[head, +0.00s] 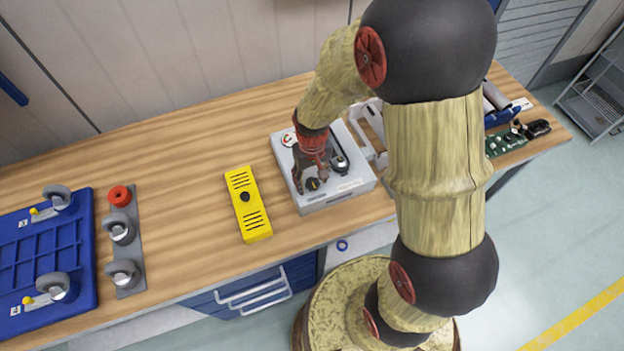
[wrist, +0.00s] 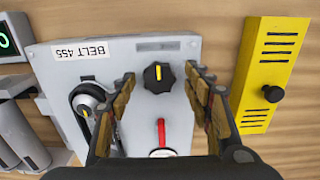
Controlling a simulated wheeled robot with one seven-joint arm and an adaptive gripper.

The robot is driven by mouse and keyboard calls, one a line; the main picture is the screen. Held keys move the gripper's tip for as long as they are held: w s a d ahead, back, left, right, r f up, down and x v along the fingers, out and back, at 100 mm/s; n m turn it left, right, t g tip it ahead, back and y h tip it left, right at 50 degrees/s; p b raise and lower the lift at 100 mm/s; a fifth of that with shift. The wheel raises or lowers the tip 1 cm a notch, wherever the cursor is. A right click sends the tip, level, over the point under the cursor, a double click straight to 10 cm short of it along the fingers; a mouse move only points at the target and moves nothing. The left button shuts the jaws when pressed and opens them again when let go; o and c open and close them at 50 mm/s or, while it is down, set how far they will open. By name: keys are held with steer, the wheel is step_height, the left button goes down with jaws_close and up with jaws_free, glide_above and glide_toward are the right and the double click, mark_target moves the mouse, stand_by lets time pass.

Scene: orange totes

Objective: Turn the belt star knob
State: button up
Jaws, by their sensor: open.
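The belt star knob (wrist: 159,76) is black and lobed with a yellow pointer mark. It sits on the face of a grey box (wrist: 125,47) labelled "BELT 455". In the head view the knob (head: 313,184) shows near the front edge of the grey box (head: 345,192). My gripper (wrist: 162,85) is open, with one finger on each side of the knob. I see gaps between the fingers and the knob in the wrist view. In the head view my gripper (head: 309,174) is over the box, pointing down, and partly hides its top.
The box also carries a red-handled lever (wrist: 161,133) and a round metal part (wrist: 88,100). A yellow box (head: 248,205) with a black knob stands to the left on the wooden bench (head: 180,170). A blue caster tray (head: 40,265) lies far left.

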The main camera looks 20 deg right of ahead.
steer(key=shift+c, duration=0.2)
steer(key=c, duration=1.1)
steer(key=shift+c, duration=0.2)
